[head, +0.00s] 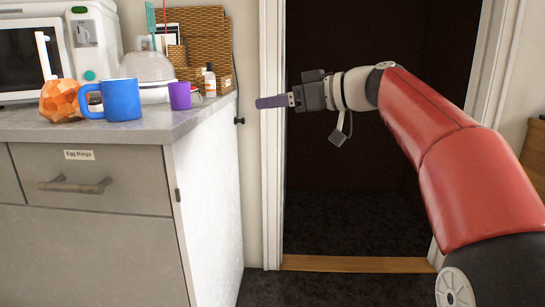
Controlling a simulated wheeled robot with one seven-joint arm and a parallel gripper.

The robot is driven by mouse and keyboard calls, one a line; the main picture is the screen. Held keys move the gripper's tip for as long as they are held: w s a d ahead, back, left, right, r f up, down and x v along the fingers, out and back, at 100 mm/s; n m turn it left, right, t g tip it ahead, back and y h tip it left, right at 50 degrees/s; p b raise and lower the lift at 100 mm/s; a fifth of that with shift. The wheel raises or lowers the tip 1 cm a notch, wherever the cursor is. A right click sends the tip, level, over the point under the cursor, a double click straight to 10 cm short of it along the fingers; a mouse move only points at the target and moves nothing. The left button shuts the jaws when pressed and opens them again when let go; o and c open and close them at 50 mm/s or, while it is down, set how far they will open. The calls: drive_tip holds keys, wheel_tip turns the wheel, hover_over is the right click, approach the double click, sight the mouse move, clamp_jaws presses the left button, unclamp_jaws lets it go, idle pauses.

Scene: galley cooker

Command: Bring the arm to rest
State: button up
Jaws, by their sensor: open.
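My gripper (265,102) is at the end of my red arm, which reaches in from the right side of the head view. It is held in the air in front of the white door frame and points left toward the counter. Its purple finger part shows from the side and looks open, with nothing seen held in it. It is apart from the counter and the things on it. The exact gap between the fingertips is hard to see from here.
A grey counter (185,117) on the left bears a blue mug (122,100), a purple cup (180,96), an orange faceted object (60,101) and a microwave (30,55). Its drawer (95,180) is shut. A dark open doorway (345,200) lies behind my arm.

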drive_tip(key=s+d+f+m+h+p, duration=0.3)
drive_tip(key=s+d+f+m+h, duration=0.3)
drive_tip(key=s+f, duration=0.7)
drive_tip(key=s+d+f+m+g+h+p, duration=0.1)
drive_tip(key=s+d+f+m+h+p, duration=0.3)
drive_tip(key=s+f, duration=0.9)
drive_tip(key=s+d+m+h, duration=0.2)
drive_tip(key=s+d+h, duration=0.1)
drive_tip(key=h, duration=0.1)
drive_tip(key=shift+s+d+g, duration=0.2)
drive_tip(key=shift+s+g, duration=0.1)
drive_tip(key=shift+s, duration=0.05)
drive_tip(key=shift+f, duration=0.1)
